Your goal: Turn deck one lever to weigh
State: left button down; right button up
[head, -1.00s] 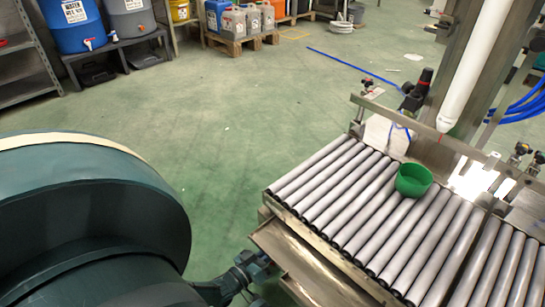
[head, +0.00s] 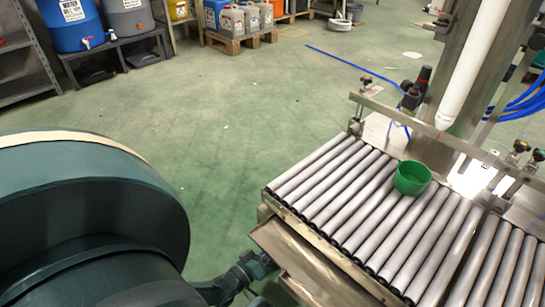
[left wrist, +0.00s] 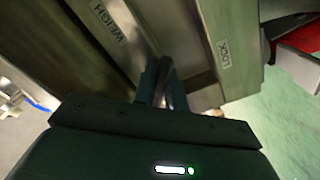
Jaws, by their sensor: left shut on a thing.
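The lever (left wrist: 166,66), a dark bar, shows in the left wrist view against a metal frame. The WEIGH label (left wrist: 108,22) is to its upper left and the LOCK label (left wrist: 224,55) to its right. The lever stands between the two labels. My left gripper (left wrist: 160,88) is shut on the lever, its fingertips on either side of it. In the head view my left wrist (head: 240,277) is at the conveyor's near left edge, and the lever and fingertips are hidden there. My right gripper is not in view.
A roller conveyor (head: 375,215) carries a green cup (head: 412,178). A white tube (head: 470,75) hangs over its far side. Blue hoses (head: 525,95) are at the right. Open green floor (head: 235,100) lies to the left, with drums and canisters at the back.

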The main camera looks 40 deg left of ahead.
pick_arm(q)
jog(key=n, duration=0.3)
jog(key=r+n, duration=0.1)
jog(key=shift+d+n, duration=0.3)
jog(key=shift+d+r+n, duration=0.1)
jog(key=shift+r+n, duration=0.15)
jog(key=shift+n, duration=0.65)
jog(key=shift+r+n, duration=0.25)
jog(key=shift+n, duration=0.65)
jog(key=c, duration=1.4)
grip_release()
jog(key=shift+c, duration=0.2)
